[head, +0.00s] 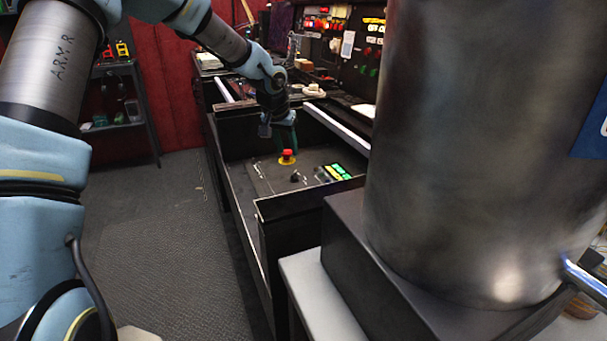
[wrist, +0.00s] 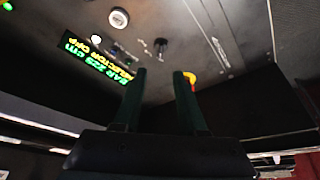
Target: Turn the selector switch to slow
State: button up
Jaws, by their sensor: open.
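The selector switch looks like the small dark knob (head: 296,176) on the dark control panel (head: 266,183). It also shows in the wrist view (wrist: 160,46), just beyond my fingertips; its pointer direction is too small to read. A lit display (head: 335,172) sits to its right, and in the wrist view the display (wrist: 97,60) shows green text and a yellow line that seems to read "SELECTOR OFF". My gripper (head: 286,146) is above the far part of the panel, open and empty. In the wrist view its fingers (wrist: 160,73) are apart, with the switch uncovered and not touched.
A red mushroom button (head: 287,156) on a yellow base stands close by my fingers; one finger partly hides it in the wrist view. A small lever (head: 257,169) lies left of the switch. Raised dark walls (head: 300,197) surround the panel. A large metal cylinder (head: 470,150) stands at right.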

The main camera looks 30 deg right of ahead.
aim_at(294, 173)
jog(key=p+x, duration=0.1)
jog(key=x, duration=0.9)
jog(key=shift+f, duration=0.25)
grip_shut()
